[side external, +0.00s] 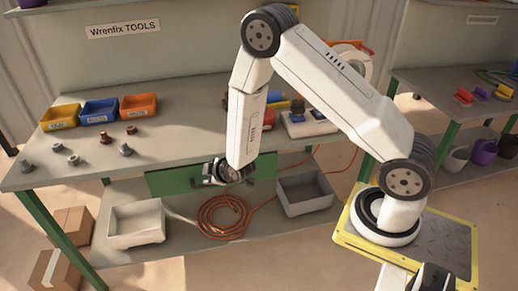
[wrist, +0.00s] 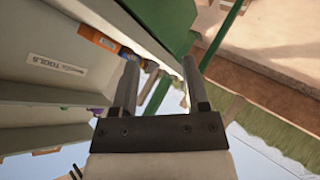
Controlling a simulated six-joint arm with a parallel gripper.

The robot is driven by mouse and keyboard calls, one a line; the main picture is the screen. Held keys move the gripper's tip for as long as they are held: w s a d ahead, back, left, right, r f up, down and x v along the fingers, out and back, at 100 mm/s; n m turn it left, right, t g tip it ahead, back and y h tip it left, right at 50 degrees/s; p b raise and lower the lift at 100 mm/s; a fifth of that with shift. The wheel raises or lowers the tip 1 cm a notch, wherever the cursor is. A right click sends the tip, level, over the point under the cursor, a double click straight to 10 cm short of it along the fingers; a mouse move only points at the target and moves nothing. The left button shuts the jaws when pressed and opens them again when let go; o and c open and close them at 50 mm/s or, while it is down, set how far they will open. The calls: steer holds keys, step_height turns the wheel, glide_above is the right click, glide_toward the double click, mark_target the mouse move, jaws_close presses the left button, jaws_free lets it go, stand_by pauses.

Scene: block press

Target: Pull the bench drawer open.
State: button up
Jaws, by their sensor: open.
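The green bench drawer (side external: 172,181) is under the front edge of the grey bench top (side external: 185,150) in the side view. Its front looks flush with the bench. My gripper (side external: 226,174) is in front of the drawer's right half and hides part of it, including any handle there. In the wrist view my gripper (wrist: 160,68) has its two fingers apart with nothing visible held between them. A green surface (wrist: 160,18) lies beyond the fingertips; I cannot tell whether it is the drawer front. Contact with the drawer cannot be told.
Yellow (side external: 61,117), blue (side external: 99,111) and orange (side external: 138,105) bins and several metal parts stand on the bench. The lower shelf holds a white tray (side external: 136,223), a coiled orange cable (side external: 222,217) and a grey tray (side external: 304,194). Cardboard boxes (side external: 62,270) lie at left.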

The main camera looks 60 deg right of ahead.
steer(key=s+d+f+n+t+h, duration=0.1)
steer(key=f+n+t+h, duration=0.1)
steer(key=f, duration=0.3)
steer(key=s+d+f+n+t+h, duration=0.1)
steer(key=d+f+n+t+h, duration=0.1)
steer(key=f, duration=0.4)
steer(key=shift+s+d+n, duration=0.25)
steer(key=shift+s+n, duration=0.15)
steer(key=shift+n, duration=0.5)
steer(key=shift+w, duration=0.15)
steer(key=shift+x, duration=3.8)
steer(key=shift+r, duration=0.1)
jaws_close()
